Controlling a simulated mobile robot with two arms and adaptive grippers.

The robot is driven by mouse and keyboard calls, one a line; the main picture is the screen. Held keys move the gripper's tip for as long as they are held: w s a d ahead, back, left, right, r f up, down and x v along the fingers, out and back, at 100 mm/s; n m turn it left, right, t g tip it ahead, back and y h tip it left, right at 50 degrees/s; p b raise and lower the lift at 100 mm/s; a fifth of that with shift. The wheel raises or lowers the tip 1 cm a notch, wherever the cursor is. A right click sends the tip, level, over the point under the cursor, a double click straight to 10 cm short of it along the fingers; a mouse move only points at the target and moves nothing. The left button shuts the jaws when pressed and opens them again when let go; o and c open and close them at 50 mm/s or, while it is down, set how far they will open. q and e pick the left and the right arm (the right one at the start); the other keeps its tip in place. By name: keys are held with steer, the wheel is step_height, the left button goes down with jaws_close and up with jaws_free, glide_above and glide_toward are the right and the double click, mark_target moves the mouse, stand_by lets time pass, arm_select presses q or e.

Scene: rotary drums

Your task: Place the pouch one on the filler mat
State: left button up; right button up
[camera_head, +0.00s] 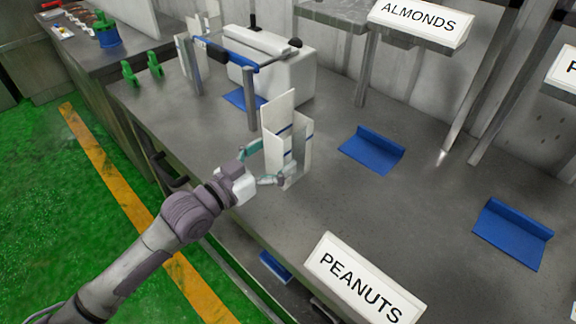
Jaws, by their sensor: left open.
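A white pouch (297,152) with a thin blue band stands upright and open-topped on the grey counter, near its front edge. My left gripper (266,164) is open at the pouch's left side, with one teal finger towards the far side and the other towards the near side. I cannot tell whether the fingers touch it. A blue L-shaped mat (370,150) lies bare to the right of the pouch. A second blue mat (513,232) lies bare further right. Which one is the filler mat I cannot tell. My right gripper is not in view.
A white machine with a blue bar (225,55) stands behind the pouch, with a blue mat (242,100) under it. Signs read ALMONDS (419,18) and PEANUTS (361,284). Metal posts rise at the back. The counter between pouch and bare mats is clear.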

arm_select(q)
steer(key=b+x, duration=0.1)
steer(key=x, duration=0.3)
steer(key=shift+w+d+b, duration=0.3)
steer(key=shift+r, duration=0.1)
steer(key=shift+a, duration=0.1)
steer(key=shift+c, duration=0.2)
steer(key=shift+c, duration=1.2)
steer(key=c, duration=0.8)
steer(key=shift+r, duration=0.1)
steer(key=c, duration=0.6)
